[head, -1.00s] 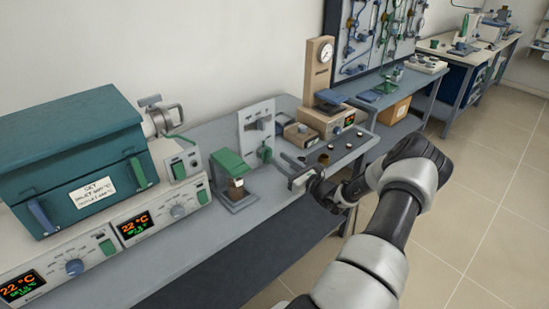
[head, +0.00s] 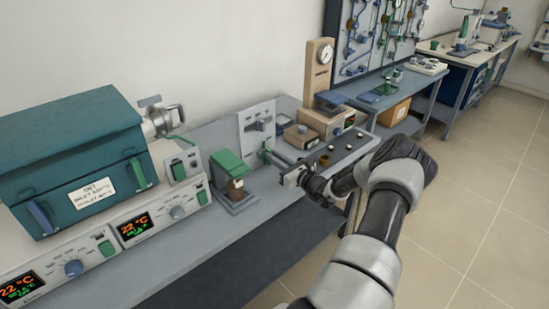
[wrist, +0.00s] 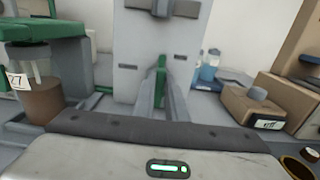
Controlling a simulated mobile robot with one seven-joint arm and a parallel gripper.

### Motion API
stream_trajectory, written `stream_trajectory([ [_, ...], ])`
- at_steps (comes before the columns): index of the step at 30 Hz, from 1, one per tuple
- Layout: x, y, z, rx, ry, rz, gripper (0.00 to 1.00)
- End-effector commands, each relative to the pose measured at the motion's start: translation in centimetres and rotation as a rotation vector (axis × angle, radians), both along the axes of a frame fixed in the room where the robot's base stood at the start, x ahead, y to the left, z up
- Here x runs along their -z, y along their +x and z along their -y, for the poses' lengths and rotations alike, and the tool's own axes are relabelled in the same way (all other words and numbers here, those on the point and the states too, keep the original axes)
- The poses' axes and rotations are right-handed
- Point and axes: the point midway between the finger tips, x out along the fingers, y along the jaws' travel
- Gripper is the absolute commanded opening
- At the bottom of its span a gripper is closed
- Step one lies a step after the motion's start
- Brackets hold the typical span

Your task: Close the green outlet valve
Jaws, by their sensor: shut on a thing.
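A light grey upright panel (head: 254,130) stands on the bench, with a grey knob (head: 260,124) high on it. Low on the panel is the green valve handle, mostly hidden by my fingers in the head view. In the wrist view the green handle (wrist: 161,68) shows as a narrow upright strip in front of the panel. My gripper (head: 265,150) reaches in from the right, its fingers closed on the handle. In the wrist view the grey fingers (wrist: 163,85) stand on both sides of it.
Beige boxes (head: 300,136) and a gauge post (head: 319,68) stand to the right. A teal furnace (head: 75,160) fills the left bench. The floor at right is clear.

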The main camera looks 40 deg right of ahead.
Motion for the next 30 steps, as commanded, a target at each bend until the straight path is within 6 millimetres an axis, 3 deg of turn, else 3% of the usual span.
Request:
stream_trajectory([
  [11, 0.1, 0.0, -0.2, 0.000, -0.129, 0.010, 0.00],
  [30, 0.7, -0.1, -1.2, -0.002, -0.712, 0.055, 0.00],
])
